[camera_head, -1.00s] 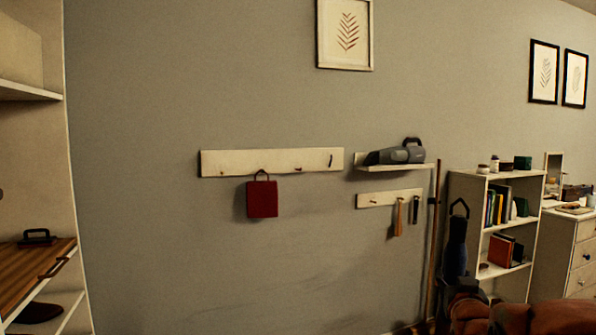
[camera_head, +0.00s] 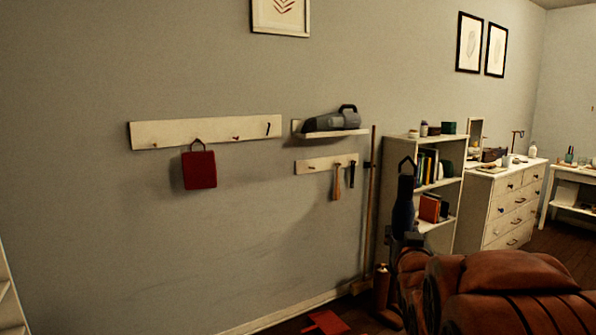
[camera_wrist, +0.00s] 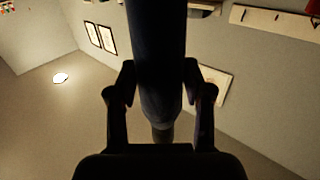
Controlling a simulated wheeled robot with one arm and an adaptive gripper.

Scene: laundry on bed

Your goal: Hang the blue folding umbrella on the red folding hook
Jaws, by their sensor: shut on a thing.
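The blue folding umbrella (camera_head: 403,208) is upright in my gripper (camera_head: 406,240), with its dark strap loop above it. The bookshelf stands behind it in the head view. In the wrist view the umbrella (camera_wrist: 156,40) runs between the two fingers of my gripper (camera_wrist: 160,78), which are shut on it. A small reddish hook (camera_head: 236,138), seemingly the red folding hook, is on the upper white rail (camera_head: 175,133), far left of the umbrella and apart from it. Whether it is folded is too small to tell.
A dark red bag (camera_head: 199,170) hangs on the same rail, left of the reddish hook. A dark hook (camera_head: 268,129) is to its right. A shelf with a grey vacuum (camera_head: 332,120) and a tool rail (camera_head: 304,167) lie between rail and umbrella. A broom (camera_head: 370,200) leans there.

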